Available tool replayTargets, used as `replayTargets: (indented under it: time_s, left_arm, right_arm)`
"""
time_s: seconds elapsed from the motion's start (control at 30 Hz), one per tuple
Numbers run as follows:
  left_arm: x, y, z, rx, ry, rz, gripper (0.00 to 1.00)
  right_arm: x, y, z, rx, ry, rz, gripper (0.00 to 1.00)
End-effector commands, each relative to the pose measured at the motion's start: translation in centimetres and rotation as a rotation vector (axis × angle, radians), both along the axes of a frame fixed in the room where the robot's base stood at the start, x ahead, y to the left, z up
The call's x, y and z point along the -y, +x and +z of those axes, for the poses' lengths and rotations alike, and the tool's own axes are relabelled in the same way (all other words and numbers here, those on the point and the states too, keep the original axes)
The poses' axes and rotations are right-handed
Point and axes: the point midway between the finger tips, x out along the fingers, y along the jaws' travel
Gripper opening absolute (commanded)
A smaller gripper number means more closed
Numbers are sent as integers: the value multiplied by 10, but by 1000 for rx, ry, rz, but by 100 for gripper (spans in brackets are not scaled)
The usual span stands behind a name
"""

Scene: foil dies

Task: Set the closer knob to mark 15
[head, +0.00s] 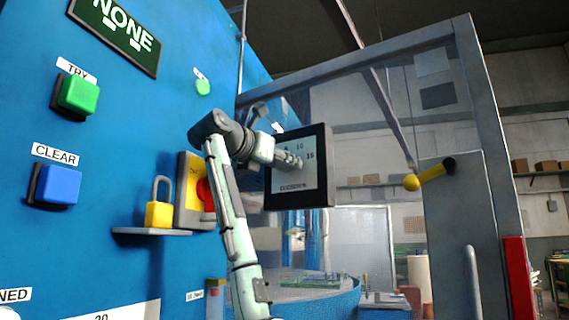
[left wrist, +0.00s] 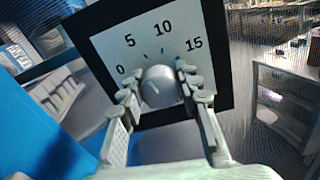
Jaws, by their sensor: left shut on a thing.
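The closer knob (left wrist: 160,90) is a round grey knob on a white dial plate (left wrist: 116,44) with a black frame. The plate carries the marks 0, 5, 10 and 15. My left gripper (left wrist: 158,88) has its fingers on both sides of the knob and is shut on it. A small dark line shows on the knob's face, but I cannot tell which mark it points to. In the head view the dial plate (head: 312,185) stands out beside the blue machine, and my left gripper (head: 290,160) reaches it, hiding the knob. My right gripper is not in view.
The blue machine panel (head: 110,215) bears a green button (head: 79,95), a blue button (head: 58,185) and a red knob on a yellow plate (head: 204,193). A yellow padlock (head: 159,214) stands on a small shelf. A grey frame (head: 480,150) with a yellow handle (head: 428,175) is at the right.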

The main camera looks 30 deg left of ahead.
Motion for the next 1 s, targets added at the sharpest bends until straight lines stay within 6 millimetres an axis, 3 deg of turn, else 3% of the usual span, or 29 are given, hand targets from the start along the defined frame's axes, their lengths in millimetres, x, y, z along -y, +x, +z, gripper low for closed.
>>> replayTargets:
  time_s: [1.0]
  left_arm:
    - [1, -1, -1, 41, 944, 1, 4]
  right_arm:
    - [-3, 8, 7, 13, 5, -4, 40]
